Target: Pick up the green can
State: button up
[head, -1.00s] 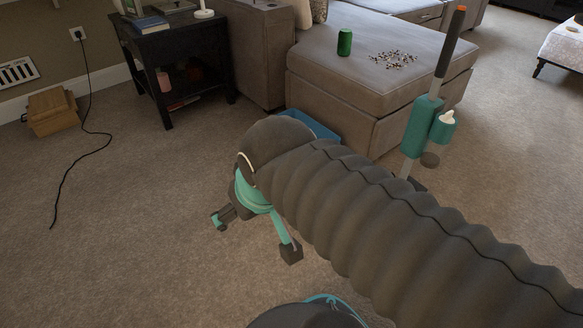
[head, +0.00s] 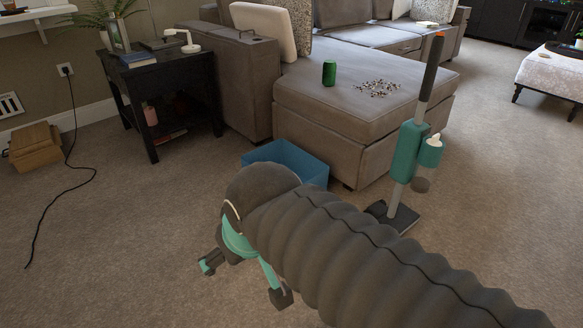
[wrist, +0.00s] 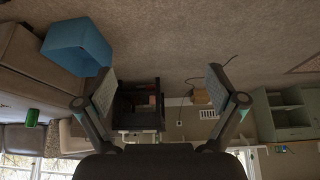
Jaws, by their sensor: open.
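The green can (head: 329,73) stands upright on the grey ottoman seat of the sofa (head: 350,100) in the head view. In the wrist view, which looks upside down, the green can (wrist: 32,117) shows at the left edge. My gripper (head: 243,281) hangs low over the carpet, in front of the sofa and well apart from the can. Its fingers are spread with nothing between them; they also show in the wrist view (wrist: 160,92).
A blue bin (head: 287,162) sits on the floor against the ottoman. Small scattered pieces (head: 377,88) lie right of the can. A vacuum cleaner (head: 408,150) stands at the ottoman's right front. A black side table (head: 165,95) is at left. Carpet at left is open.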

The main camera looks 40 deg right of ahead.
aim_at(329, 67)
jog(key=z, duration=1.35)
